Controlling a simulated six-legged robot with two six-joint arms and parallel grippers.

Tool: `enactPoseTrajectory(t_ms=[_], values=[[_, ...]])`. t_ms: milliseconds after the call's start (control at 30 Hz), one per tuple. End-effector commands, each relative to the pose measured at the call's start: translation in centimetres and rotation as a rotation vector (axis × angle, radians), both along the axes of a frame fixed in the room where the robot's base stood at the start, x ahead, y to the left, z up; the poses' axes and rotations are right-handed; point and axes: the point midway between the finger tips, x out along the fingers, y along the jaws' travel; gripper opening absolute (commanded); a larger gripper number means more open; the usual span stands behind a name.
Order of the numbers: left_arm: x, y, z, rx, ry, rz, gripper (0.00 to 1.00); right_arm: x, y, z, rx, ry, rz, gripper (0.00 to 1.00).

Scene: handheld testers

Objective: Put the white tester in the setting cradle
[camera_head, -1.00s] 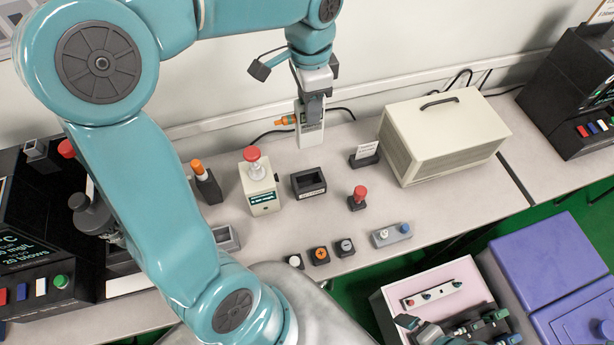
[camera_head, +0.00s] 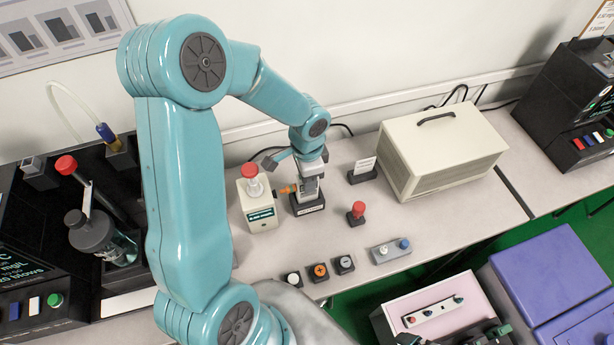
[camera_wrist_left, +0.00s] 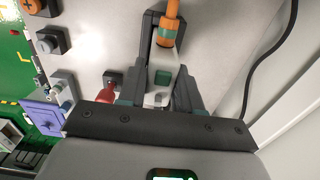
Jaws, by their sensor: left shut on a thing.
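The white tester (camera_head: 309,186) has an orange mouthpiece (camera_head: 286,189) pointing left. My left gripper (camera_head: 309,178) is shut on it and holds it about upright. The setting cradle (camera_head: 308,207) is a small black open-topped box on the bench. The tester's lower end is at the cradle's opening; I cannot tell whether it rests on the floor of it. In the left wrist view the tester (camera_wrist_left: 163,65) is between the two fingers, with the dark cradle wall (camera_wrist_left: 149,35) close beside it. Part of my right gripper (camera_head: 455,338) shows at the bottom edge, cut off by the frame.
A cream box with a red knob (camera_head: 257,205) stands close left of the cradle. A red button (camera_head: 356,213) and a card holder (camera_head: 363,170) are to its right, then a large beige case (camera_head: 440,150). Several small knobs (camera_head: 320,271) line the bench front.

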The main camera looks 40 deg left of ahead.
Motion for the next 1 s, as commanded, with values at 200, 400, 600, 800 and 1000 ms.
enactPoseTrajectory(t_ms=[200,400,600,800,1000], values=[[0.0,0.0,-0.2,0.0,0.0,0.0,0.0,0.0,0.0,0.0,0.0,0.0,0.0,1.0],[0.0,0.0,-0.7,0.0,0.0,0.0,0.0,0.0,0.0,-0.6,0.0,0.0,0.0,1.0],[0.0,0.0,-0.5,0.0,0.0,0.0,0.59,0.0,0.0,-0.3,0.0,0.0,0.0,1.0],[0.0,0.0,-0.3,0.0,0.0,0.0,0.59,0.0,0.0,-0.1,0.0,0.0,0.0,1.0],[0.1,0.0,2.7,0.003,-0.006,0.001,0.59,0.0,0.0,0.2,0.0,0.0,0.0,1.0]])
